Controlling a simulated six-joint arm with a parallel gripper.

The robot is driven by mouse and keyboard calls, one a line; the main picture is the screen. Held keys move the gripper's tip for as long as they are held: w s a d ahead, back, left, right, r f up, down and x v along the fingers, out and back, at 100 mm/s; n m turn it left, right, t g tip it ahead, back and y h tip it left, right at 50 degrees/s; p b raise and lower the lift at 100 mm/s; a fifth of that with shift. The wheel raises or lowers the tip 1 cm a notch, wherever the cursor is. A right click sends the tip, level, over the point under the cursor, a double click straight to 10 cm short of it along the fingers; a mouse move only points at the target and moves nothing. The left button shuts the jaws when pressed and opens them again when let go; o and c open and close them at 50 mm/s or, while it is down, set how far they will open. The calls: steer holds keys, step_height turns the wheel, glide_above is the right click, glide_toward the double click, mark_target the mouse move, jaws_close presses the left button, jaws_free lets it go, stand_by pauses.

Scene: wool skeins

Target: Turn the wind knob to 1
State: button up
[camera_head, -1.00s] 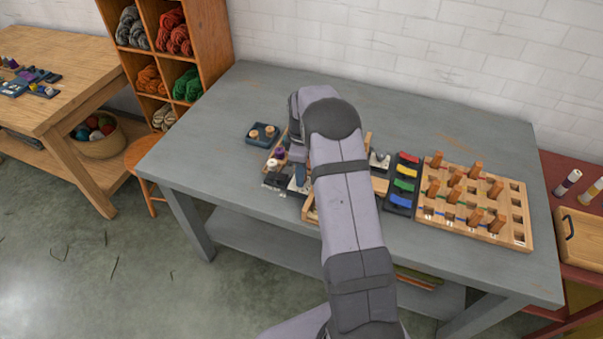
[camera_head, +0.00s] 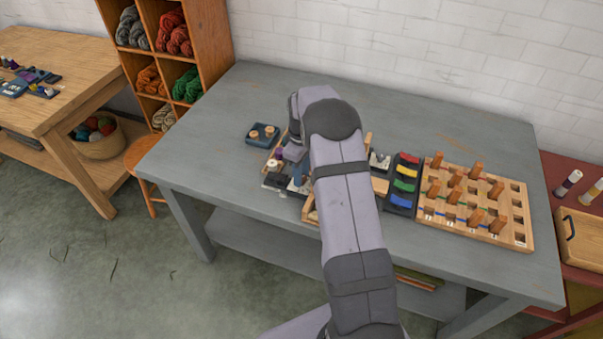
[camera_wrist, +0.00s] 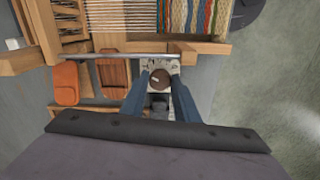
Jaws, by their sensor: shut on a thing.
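The wind knob (camera_wrist: 159,79) is a round dark brown knob with a pale mark, on a light dial plate (camera_wrist: 147,66) in the wrist view. My gripper (camera_wrist: 160,84) has its two blue fingers on either side of the knob, shut on it. The numbers on the plate are too small to read. In the head view my gripper (camera_head: 300,172) is low over the left part of the table's equipment, and my arm hides the knob there.
A wooden loom frame with colored yarn (camera_wrist: 195,15) lies close beyond the plate. An orange block (camera_wrist: 66,83) and a brown wooden block (camera_wrist: 114,75) lie to the left. In the head view, a pegboard (camera_head: 470,205) and a dark tray of colored pieces (camera_head: 403,185) stand right of my arm.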

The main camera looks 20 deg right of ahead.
steer(key=o, duration=1.1)
steer(key=shift+c, duration=0.2)
steer(key=shift+r+b, duration=1)
steer(key=shift+r, duration=2.75)
steer(key=shift+s+a+r, duration=0.1)
steer(key=shift+s+a, duration=0.1)
steer(key=s+a+m, duration=0.2)
steer(key=s+a, duration=0.2)
steer(key=s, duration=0.5)
steer(key=s+a+m, duration=0.3)
steer(key=s+a, duration=0.1)
steer(key=s, duration=0.6)
steer(key=s+a+m, duration=0.2)
steer(key=s+a, duration=0.3)
steer(key=s, duration=0.4)
steer(key=shift+s, duration=0.15)
